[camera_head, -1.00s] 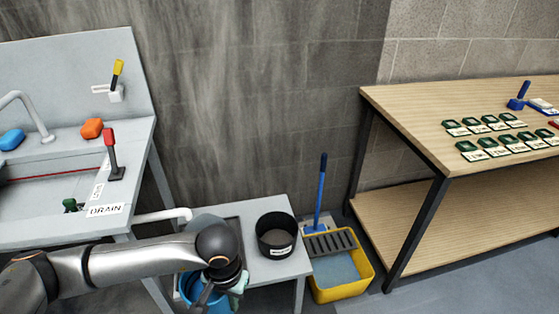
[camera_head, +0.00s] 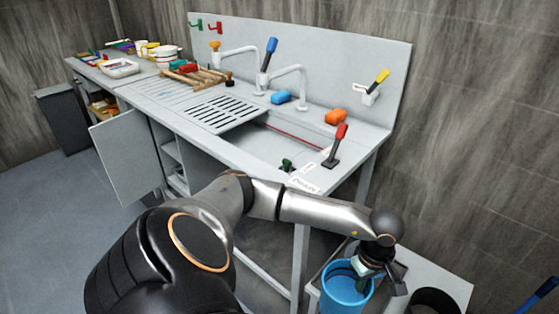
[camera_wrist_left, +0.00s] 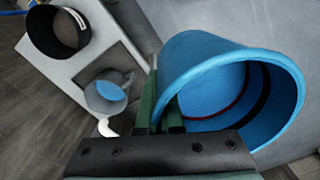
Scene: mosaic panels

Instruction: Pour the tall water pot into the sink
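The tall water pot, a blue bucket-like vessel (camera_head: 345,288), is at the low right in the head view, by the low bench. My left gripper (camera_head: 371,268) is at its rim. In the left wrist view the pot (camera_wrist_left: 205,65) fills the right half, mouth visible, and the green fingers (camera_wrist_left: 160,110) close on its near wall. A red line and dark band show inside; I cannot tell the water level. The sink basin (camera_head: 262,143) lies in the grey counter, left of and above the gripper, partly covered by a slotted grate. My right gripper is not in view.
A red-handled lever (camera_head: 336,146) and a DRAIN label (camera_head: 304,185) sit at the sink's near right corner. White taps (camera_head: 292,75) arch behind the basin. A black pot (camera_head: 434,302) stands on the low bench (camera_head: 432,272). An orange sponge (camera_head: 335,117) lies on the back rim.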

